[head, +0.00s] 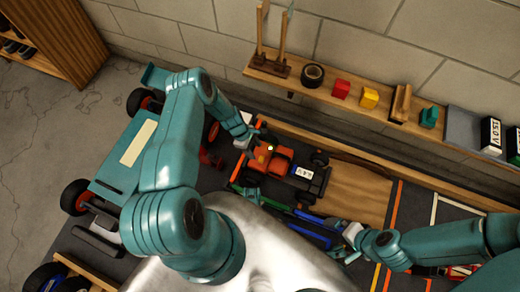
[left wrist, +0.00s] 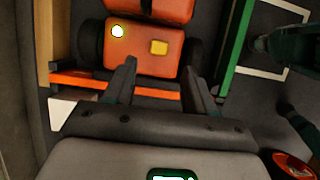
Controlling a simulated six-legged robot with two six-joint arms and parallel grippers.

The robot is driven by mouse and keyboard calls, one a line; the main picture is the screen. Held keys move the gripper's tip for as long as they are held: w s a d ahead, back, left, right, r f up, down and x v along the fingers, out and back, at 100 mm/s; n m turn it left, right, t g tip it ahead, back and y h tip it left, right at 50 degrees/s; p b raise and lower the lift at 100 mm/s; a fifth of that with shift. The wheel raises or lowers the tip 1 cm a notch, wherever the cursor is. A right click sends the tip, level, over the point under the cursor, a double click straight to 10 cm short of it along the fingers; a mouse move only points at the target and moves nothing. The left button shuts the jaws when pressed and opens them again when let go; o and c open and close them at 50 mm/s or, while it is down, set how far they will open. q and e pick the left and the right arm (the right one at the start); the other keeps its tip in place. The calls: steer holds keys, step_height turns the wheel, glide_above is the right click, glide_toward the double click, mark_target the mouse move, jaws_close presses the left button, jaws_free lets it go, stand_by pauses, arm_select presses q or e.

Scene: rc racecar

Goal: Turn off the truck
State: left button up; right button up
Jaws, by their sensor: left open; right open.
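The orange truck (head: 280,162) sits on the work surface by the wall, with a black rear bed and a white label. In the left wrist view its orange body (left wrist: 145,60) carries a glowing pale-yellow round light (left wrist: 118,31) and a yellow square (left wrist: 158,47). My left gripper (head: 258,137) is at the truck's left end. Its fingers (left wrist: 160,72) are open with nothing between them, pointing at the end with the light and square; contact cannot be told. My right gripper (head: 333,222) is open, low and right of the truck, near blue and green bars.
A wall shelf (head: 330,92) behind holds a black wheel (head: 313,75), a red block (head: 341,88), a yellow block (head: 369,97) and other items. A large teal vehicle (head: 112,175) stands left. A wooden board (head: 360,190) lies right of the truck.

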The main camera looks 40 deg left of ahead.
arm_select(q)
steer(key=b+x, duration=0.2)
steer(key=x, duration=0.5)
steer(key=shift+w+d+f, duration=0.1)
steer(key=shift+f, duration=0.15)
